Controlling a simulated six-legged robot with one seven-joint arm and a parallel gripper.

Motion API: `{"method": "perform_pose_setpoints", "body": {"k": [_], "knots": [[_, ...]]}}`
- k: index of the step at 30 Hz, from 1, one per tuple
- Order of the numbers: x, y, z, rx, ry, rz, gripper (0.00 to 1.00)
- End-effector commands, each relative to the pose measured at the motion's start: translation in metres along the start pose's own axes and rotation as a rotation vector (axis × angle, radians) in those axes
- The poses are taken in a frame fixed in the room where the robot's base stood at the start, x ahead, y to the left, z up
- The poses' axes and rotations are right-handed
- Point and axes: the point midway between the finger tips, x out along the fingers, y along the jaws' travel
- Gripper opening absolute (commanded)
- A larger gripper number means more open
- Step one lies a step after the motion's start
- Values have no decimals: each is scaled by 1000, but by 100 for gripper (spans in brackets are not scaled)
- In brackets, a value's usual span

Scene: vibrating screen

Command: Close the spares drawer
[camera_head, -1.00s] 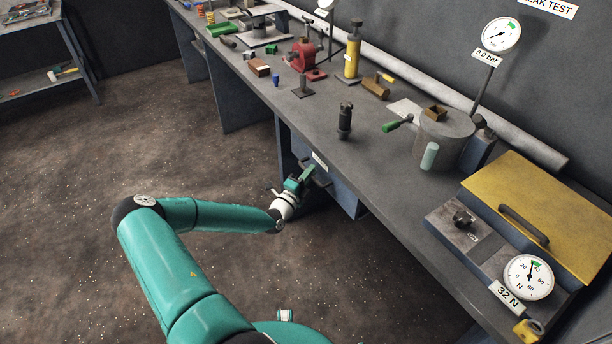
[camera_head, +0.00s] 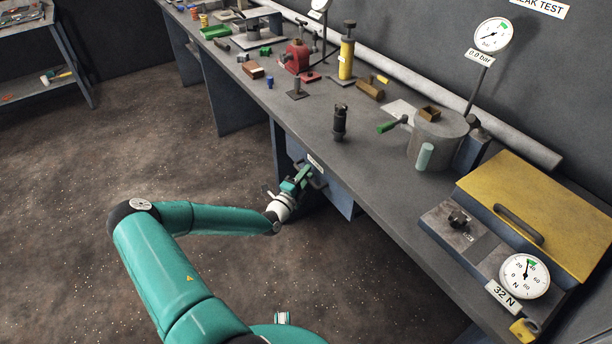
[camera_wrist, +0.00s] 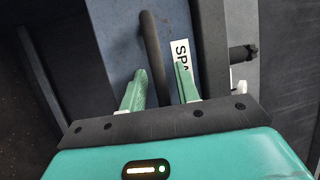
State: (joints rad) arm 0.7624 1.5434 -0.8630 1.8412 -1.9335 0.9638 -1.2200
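The spares drawer is a blue box (camera_head: 338,190) under the bench, with a white label (camera_head: 315,162) on its upper edge. My gripper (camera_head: 302,176) is at the drawer front. In the wrist view its two green fingers (camera_wrist: 161,75) stand apart, one on each side of the handle. I cannot tell whether they touch it. How far the drawer stands out is hard to tell.
The long grey bench (camera_head: 385,195) overhangs the drawer and carries a black fitting (camera_head: 340,123), a grey cylinder (camera_head: 436,140) and a yellow-lidded box (camera_head: 540,205). A bench support panel (camera_head: 235,100) stands left of the drawer. The floor (camera_head: 120,150) at left is clear.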

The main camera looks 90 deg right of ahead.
Motion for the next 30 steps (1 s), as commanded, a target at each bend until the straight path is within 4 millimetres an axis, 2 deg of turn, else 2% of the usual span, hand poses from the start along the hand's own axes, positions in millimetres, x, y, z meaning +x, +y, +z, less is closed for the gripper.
{"method": "perform_pose_setpoints", "body": {"k": [7,11,14,24,30], "knots": [[-2,1,-1,-1,1,1,34],[-12,1,1,-1,-2,2,34],[-28,0,1,-2,-3,1,34],[-102,0,1,-1,-3,0,34],[-131,0,1,0,-2,0,34]]}}
